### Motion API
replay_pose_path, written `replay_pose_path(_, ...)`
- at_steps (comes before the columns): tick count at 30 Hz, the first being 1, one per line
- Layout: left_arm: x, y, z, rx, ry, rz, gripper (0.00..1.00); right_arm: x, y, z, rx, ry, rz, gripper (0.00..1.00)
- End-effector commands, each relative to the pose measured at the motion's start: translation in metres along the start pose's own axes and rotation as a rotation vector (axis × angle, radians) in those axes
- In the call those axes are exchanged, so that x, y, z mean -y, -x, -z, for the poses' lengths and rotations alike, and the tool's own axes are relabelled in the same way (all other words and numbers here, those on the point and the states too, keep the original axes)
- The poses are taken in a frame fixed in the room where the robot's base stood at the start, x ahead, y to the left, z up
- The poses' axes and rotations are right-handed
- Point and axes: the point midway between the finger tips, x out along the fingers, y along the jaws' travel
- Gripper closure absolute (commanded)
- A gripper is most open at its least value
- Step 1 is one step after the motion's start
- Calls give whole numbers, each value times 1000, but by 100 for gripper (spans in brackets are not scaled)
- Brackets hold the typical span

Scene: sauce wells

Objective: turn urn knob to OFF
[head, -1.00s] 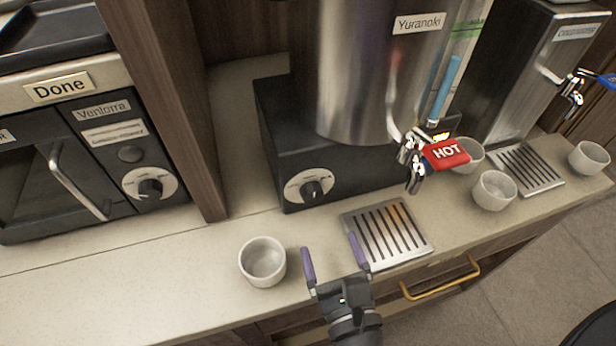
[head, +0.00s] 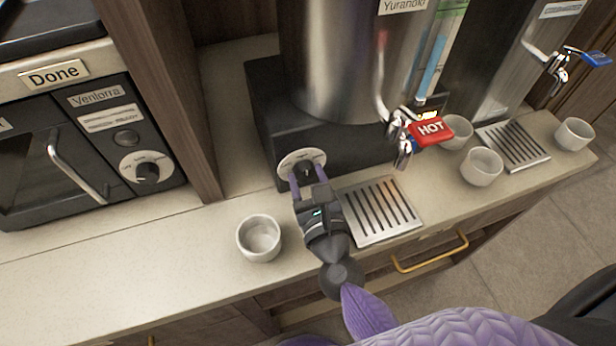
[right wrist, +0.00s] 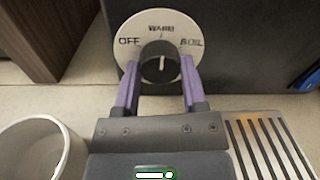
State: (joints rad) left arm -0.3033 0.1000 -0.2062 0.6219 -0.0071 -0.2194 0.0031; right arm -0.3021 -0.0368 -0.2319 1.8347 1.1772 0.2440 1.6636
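The steel urn (head: 335,65) stands on a black base (head: 262,105). On the base front is a round white dial plate (head: 291,160) with a black knob (head: 307,170). In the right wrist view the dial plate (right wrist: 150,22) reads OFF at left, WARM on top and what looks like BOIL at right. The knob (right wrist: 160,72) has a white mark pointing up toward WARM. My right gripper (head: 308,177) is at the knob. In the right wrist view its purple fingers (right wrist: 160,62) stand either side of the knob, with small gaps showing. My left gripper is out of view.
A white cup (head: 259,240) stands left of my right gripper; a drip grate (head: 380,212) lies to its right. A red HOT tap lever (head: 430,131) hangs above the grate. A wooden panel (head: 165,95) separates the urn from the oven (head: 70,150) at left.

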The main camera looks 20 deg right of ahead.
Motion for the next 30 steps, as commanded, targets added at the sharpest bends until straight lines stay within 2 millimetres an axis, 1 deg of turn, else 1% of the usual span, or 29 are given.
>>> replay_pose_path(1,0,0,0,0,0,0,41,0,0,0,0,0,0,62)
replay_pose_path(2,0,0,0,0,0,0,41,0,0,0,0,0,0,68)
replay_pose_path(3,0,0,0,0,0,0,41,0,0,0,0,0,0,77)
replay_pose_path(5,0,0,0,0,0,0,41,0,0,0,0,0,0,89)
replay_pose_path(6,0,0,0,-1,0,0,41,0,0,0,0,0,0,98)
replay_pose_path(7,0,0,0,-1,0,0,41,0,0,0,0,0,0,100)
replay_pose_path(13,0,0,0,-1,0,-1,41,0,0,0,1,14,0,100)
replay_pose_path(17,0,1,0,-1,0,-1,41,0,0,0,3,56,0,100)
replay_pose_path(23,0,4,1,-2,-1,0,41,0,0,-1,10,187,2,100)
replay_pose_path(30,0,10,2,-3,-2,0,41,0,0,-1,22,410,4,100)
